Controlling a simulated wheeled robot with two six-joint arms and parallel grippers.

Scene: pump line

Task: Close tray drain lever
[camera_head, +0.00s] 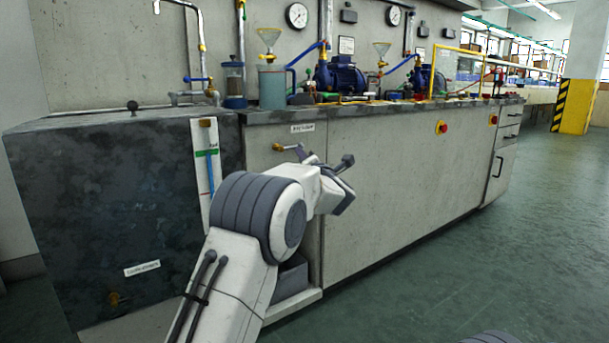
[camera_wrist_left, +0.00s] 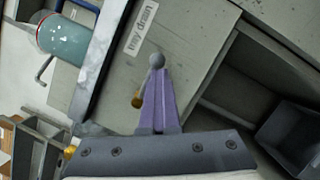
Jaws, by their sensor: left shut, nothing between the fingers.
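The tray drain lever shows as a brass fitting (camera_head: 279,147) with a short grey handle on the cabinet front, below a white label (camera_head: 303,128). In the left wrist view its round grey knob (camera_wrist_left: 156,60) is just beyond my fingertips, and its brass part (camera_wrist_left: 137,102) shows left of the fingers. My left gripper (camera_head: 311,158) is at the lever, partly hidden behind its own wrist. In the left wrist view the gripper's purple fingers (camera_wrist_left: 157,80) are shut and empty. I cannot tell whether they touch the lever. My right gripper is out of view.
The dark tank (camera_head: 120,200) with a level gauge (camera_head: 206,170) stands left of the lever. The bench top above holds a teal jug (camera_head: 272,86) and blue pumps (camera_head: 342,76). A grey bin (camera_wrist_left: 290,135) shows in the wrist view. The floor to the right is clear.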

